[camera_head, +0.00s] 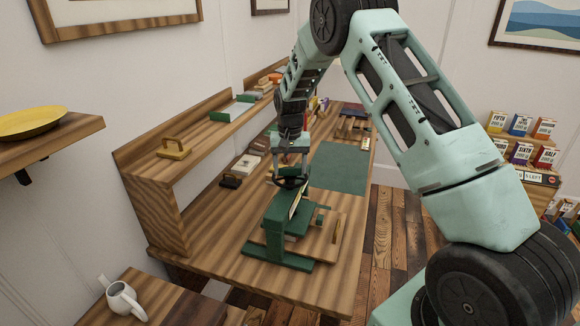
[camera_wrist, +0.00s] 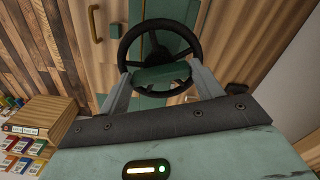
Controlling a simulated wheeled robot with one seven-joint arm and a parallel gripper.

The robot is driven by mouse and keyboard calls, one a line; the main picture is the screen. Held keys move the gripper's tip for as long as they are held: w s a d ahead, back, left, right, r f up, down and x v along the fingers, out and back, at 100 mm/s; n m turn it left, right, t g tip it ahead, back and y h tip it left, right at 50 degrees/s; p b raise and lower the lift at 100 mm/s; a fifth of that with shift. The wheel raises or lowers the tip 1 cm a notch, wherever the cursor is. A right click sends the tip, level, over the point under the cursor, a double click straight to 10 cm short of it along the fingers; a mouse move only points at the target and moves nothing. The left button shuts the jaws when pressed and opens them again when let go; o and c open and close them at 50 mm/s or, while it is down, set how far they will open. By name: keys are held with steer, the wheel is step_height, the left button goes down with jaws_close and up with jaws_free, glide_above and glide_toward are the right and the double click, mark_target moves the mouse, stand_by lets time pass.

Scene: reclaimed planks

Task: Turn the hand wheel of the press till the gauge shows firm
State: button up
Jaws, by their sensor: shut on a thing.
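Part of the green press (camera_wrist: 165,10) shows beneath the wheel. A pale, narrow face (camera_head: 295,204) on the press may be the gauge; it is seen nearly edge-on and I cannot read it.
The bench (camera_head: 215,245) has a raised shelf (camera_head: 210,136) along the wall, with a brass-coloured handled block (camera_head: 174,149). A green mat (camera_head: 338,167) lies behind the press. A white jug (camera_head: 124,299) stands on a low table at front left. Small boxes (camera_head: 520,125) fill a rack at right.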

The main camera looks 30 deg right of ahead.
mark_target(290, 168)
steer(key=o, duration=1)
steer(key=shift+r, duration=0.1)
step_height(290, 168, up, 17)
steer(key=b, duration=0.3)
steer(key=shift+r+b, duration=0.2)
steer(key=shift+b, duration=0.1)
